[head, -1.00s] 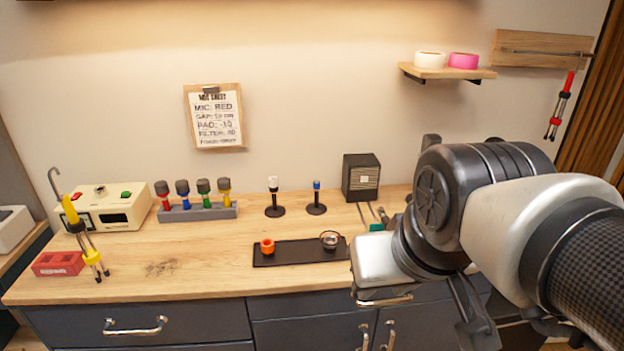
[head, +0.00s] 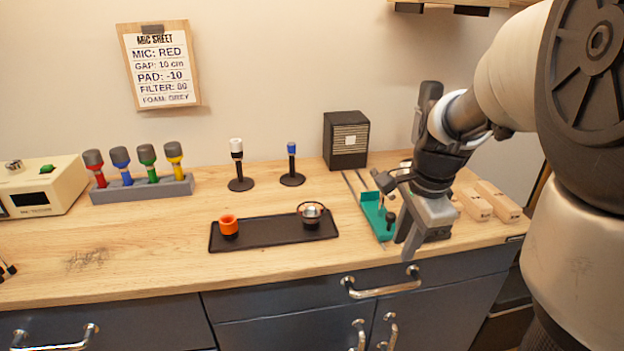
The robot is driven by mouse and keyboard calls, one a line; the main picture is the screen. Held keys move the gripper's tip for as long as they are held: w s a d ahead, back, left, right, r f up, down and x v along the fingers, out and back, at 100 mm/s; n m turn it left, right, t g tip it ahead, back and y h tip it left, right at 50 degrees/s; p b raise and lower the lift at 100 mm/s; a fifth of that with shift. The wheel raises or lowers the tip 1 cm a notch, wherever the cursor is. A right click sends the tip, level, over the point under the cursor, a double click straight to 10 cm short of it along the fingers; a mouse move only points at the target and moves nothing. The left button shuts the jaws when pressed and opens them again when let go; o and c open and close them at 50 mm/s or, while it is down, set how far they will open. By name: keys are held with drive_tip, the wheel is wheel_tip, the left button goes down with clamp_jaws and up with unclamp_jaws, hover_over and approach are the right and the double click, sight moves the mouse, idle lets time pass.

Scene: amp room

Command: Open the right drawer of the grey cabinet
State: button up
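The grey cabinet (head: 270,298) stands under the wooden worktop. Its right drawer (head: 300,292) has a dark grey front and a silver bar handle (head: 382,287); it looks shut, flush with the fronts around it. My gripper (head: 424,246) hangs in front of the right part of the worktop, pointing down, above and slightly right of the handle. Its fingers look spread apart, with nothing between them. It does not appear to touch the handle. The left drawer (head: 150,318), with its own handle (head: 55,339), also looks shut.
Cabinet doors with upright handles (head: 358,335) sit below the right drawer. On the worktop are a black tray (head: 270,240) with two small items, a green holder (head: 375,218), wooden blocks (head: 488,203), a black box (head: 346,140) and two stands. The front-left worktop is mostly clear.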

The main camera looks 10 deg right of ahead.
sight(386, 287)
drive_tip(key=w+f+b, duration=0.1)
drive_tip(key=f, duration=0.4)
drive_tip(key=w+f+b, duration=0.1)
drive_tip(key=f, duration=0.4)
drive_tip(key=w+f+b, duration=0.1)
drive_tip(key=f+b, duration=0.1)
drive_tip(key=f, duration=0.4)
drive_tip(key=shift+a, duration=0.1)
drive_tip(key=shift+r, duration=0.1)
clamp_jaws()
